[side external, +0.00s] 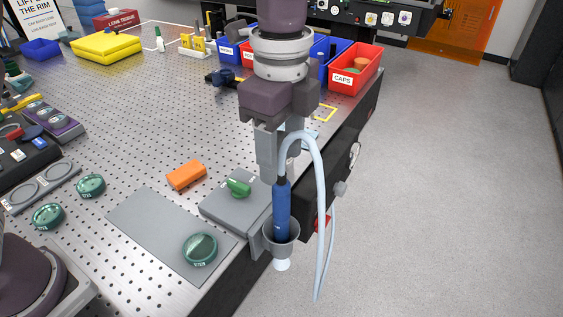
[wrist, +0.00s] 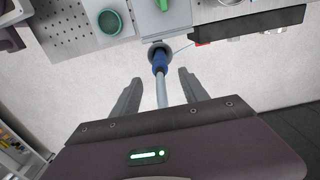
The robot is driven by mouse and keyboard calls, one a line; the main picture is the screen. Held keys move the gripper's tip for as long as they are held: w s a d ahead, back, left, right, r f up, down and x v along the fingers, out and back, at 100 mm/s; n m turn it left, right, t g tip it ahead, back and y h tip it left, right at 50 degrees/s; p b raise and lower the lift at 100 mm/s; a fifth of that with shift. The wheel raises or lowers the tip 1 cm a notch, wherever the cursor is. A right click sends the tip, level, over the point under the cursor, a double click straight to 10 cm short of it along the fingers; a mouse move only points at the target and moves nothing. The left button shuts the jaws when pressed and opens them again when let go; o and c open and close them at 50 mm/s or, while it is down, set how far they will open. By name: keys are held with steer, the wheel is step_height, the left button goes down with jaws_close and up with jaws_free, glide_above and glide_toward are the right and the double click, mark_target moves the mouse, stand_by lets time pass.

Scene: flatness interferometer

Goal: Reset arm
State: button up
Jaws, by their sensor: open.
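My gripper (side external: 280,165) points down at the table's right edge, its jaws open. In the wrist view its two fingers (wrist: 160,78) stand apart with nothing clamped between them. A blue-handled tool (side external: 282,208) with a pale hose (side external: 319,190) stands upright in a grey cup holder (side external: 268,240) at the edge, just below the fingers. The blue handle also shows in the wrist view (wrist: 160,60), beyond the fingertips, with the hose running back between the fingers. I cannot tell whether a finger touches the hose.
A grey box with a green knob (side external: 238,187) sits beside the holder. A green round piece (side external: 200,248) lies on a grey mat (side external: 150,232). An orange block (side external: 186,175) lies behind the mat. A red bin (side external: 352,80) stands at the back. Floor is clear at right.

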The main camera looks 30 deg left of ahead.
stand_by(0.4)
steer(key=s+a+r+n+t, duration=0.1)
steer(key=s+a+r+n, duration=0.3)
steer(key=a, duration=0.2)
steer(key=s+a+r+n+t, duration=0.2)
steer(key=s+a+r+n, duration=0.15)
steer(key=a, duration=0.35)
steer(key=s+a+f+n+t, duration=0.2)
steer(key=s+a+f+n, duration=0.2)
steer(key=s+a+n, duration=0.3)
steer(key=s+n, duration=0.3)
steer(key=s, duration=0.1)
steer(key=shift+s+a+f+t, duration=0.15)
steer(key=shift+s+a+t, duration=0.15)
steer(key=shift+s, duration=0.1)
steer(key=shift+n, duration=0.25)
steer(key=shift+c, duration=0.2)
